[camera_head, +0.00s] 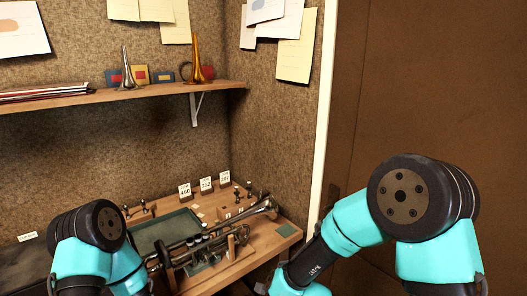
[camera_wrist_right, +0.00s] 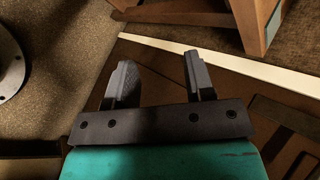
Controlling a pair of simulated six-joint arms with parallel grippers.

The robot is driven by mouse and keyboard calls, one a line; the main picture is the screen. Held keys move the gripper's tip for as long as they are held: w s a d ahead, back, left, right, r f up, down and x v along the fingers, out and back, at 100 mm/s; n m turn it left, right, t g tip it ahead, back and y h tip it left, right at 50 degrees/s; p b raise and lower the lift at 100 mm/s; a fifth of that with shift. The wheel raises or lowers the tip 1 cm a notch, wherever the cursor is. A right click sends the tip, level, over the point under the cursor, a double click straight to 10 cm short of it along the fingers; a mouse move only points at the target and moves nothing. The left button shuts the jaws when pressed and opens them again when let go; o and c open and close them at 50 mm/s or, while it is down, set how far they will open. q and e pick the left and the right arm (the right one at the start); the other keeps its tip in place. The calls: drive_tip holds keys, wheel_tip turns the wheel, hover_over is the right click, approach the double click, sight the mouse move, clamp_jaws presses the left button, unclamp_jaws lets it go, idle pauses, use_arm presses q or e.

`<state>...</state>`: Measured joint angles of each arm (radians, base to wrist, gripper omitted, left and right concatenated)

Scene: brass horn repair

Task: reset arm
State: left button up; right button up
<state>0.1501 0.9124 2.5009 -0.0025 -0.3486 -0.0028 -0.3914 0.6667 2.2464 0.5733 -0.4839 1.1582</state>
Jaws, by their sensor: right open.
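My right gripper (camera_wrist_right: 158,80) shows in the right wrist view with its two dark fingers apart and nothing between them. It hangs clear of the bench, with floor and a pale strip beyond its fingertips. In the head view my right arm comes in at the lower right and bends down, its gripper out of the picture. My left arm shows at the lower left, and its gripper cannot be seen.
The bench also holds a green tray (camera_head: 152,243) and small number cards (camera_head: 206,184). A shelf (camera_head: 150,92) above carries two upright horn bells. A brown door panel (camera_head: 430,90) fills the right side. In the right wrist view a wooden leg (camera_wrist_right: 258,28) stands beyond the gripper.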

drive_tip(key=s+d+f+n+g, duration=0.7)
drive_tip(key=s+d+f+n, duration=0.8)
drive_tip(key=f, duration=0.5)
drive_tip(key=s+d, duration=0.1)
drive_tip(key=s, duration=0.1)
drive_tip(key=shift+s+f+y, duration=0.15)
drive_tip(key=shift+s+y, duration=0.15)
drive_tip(key=shift+s, duration=0.1)
